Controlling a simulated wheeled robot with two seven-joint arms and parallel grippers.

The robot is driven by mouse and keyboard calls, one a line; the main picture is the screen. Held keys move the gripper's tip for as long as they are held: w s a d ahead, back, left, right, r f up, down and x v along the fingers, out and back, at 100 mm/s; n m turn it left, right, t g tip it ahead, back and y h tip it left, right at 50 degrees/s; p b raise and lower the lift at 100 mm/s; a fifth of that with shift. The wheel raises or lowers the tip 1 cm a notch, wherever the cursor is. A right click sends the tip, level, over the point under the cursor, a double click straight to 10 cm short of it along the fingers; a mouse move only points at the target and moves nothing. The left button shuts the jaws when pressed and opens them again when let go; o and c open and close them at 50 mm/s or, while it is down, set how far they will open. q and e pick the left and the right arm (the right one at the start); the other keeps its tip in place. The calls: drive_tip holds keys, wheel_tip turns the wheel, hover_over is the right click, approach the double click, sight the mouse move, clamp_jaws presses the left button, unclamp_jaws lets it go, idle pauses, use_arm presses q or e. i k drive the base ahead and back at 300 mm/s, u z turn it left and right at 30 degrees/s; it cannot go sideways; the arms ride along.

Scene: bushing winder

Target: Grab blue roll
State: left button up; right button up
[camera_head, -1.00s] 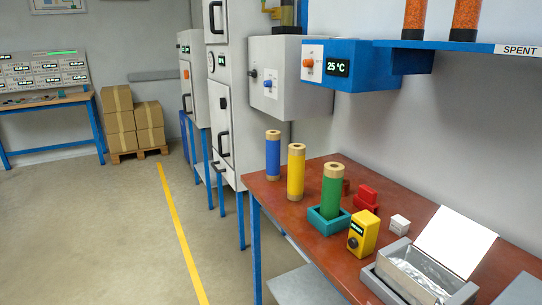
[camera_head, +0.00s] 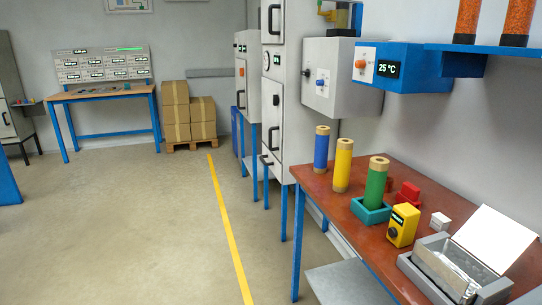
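The blue roll (camera_head: 321,149) stands upright on the red-brown table (camera_head: 318,187), near its far left end. It has tan ends. A yellow roll (camera_head: 342,166) stands just in front of it to the right. A green roll (camera_head: 376,184) stands upright in a teal square holder (camera_head: 371,211), further right and nearer. Neither of my grippers is in view.
A yellow device (camera_head: 403,225), a small white block (camera_head: 440,221), red pieces (camera_head: 407,193) and a grey box with a raised lid (camera_head: 457,268) share the table. A blue unit (camera_head: 412,68) hangs on the wall above. The floor (camera_head: 130,220) at left is open.

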sight(323, 133)
drive_tip(key=u, duration=1)
drive_tip(key=i, duration=2.5)
drive_tip(key=z, duration=0.85)
